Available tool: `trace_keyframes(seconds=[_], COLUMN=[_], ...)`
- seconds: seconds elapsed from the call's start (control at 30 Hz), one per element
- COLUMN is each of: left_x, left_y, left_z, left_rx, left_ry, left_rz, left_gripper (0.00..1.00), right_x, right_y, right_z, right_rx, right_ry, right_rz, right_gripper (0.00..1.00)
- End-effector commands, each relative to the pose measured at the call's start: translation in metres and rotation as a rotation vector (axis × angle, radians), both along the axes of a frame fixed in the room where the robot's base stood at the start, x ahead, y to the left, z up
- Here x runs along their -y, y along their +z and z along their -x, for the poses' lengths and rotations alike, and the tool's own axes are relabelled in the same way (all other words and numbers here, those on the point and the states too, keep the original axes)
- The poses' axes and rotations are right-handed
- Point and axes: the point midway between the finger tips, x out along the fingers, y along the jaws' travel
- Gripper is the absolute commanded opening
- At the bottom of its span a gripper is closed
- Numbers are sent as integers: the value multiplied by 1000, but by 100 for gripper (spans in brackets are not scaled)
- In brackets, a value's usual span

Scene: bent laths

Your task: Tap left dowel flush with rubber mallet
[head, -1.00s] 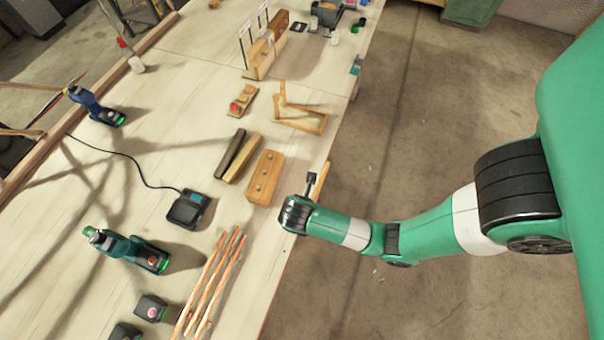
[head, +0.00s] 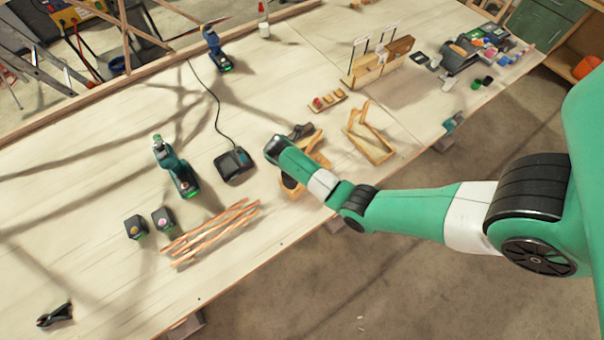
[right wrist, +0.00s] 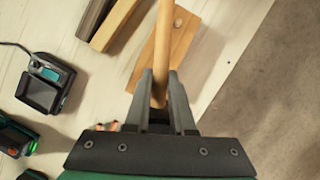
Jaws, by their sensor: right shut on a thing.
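My right gripper (right wrist: 160,82) is shut on the mallet's wooden handle (right wrist: 163,40) in the right wrist view. The handle runs up out of that picture, so the mallet head is not seen there. Under the handle lies a wooden block (right wrist: 188,45), with one round dowel end (right wrist: 178,22) showing just right of the handle. Any other dowel is hidden behind the handle or fingers. In the head view my right arm covers most of the block, and I cannot make out the contact between mallet and dowel. My left gripper is not in view.
Dark and light laths (right wrist: 108,22) lie beside the block. A charger (head: 234,164), a green drill (head: 178,168) and several copper-coloured rods (head: 212,233) are to the left. A wooden frame (head: 370,138) lies right of my arm. The table's front edge runs below the arm.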

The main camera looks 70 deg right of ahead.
Motion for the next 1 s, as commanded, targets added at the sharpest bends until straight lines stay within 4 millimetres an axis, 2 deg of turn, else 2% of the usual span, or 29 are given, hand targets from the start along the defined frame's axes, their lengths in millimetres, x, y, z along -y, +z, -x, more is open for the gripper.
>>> trace_keyframes(seconds=[0.03,0.13,0.37,0.57,0.83,1.0], left_x=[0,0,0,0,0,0], left_y=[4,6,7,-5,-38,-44], left_z=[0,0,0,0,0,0], left_rx=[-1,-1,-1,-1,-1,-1], left_ry=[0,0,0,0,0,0], left_rz=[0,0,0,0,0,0], left_gripper=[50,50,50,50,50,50], right_x=[12,27,40,39,39,39], right_y=[11,23,30,18,-13,-17], right_z=[-3,-6,-3,-3,-3,-3], right_rx=[3,3,0,0,0,1], right_ry=[-25,-56,-88,-87,-87,-86], right_rz=[1,1,0,0,0,0], right_gripper=[0,0,0,0,0,0])
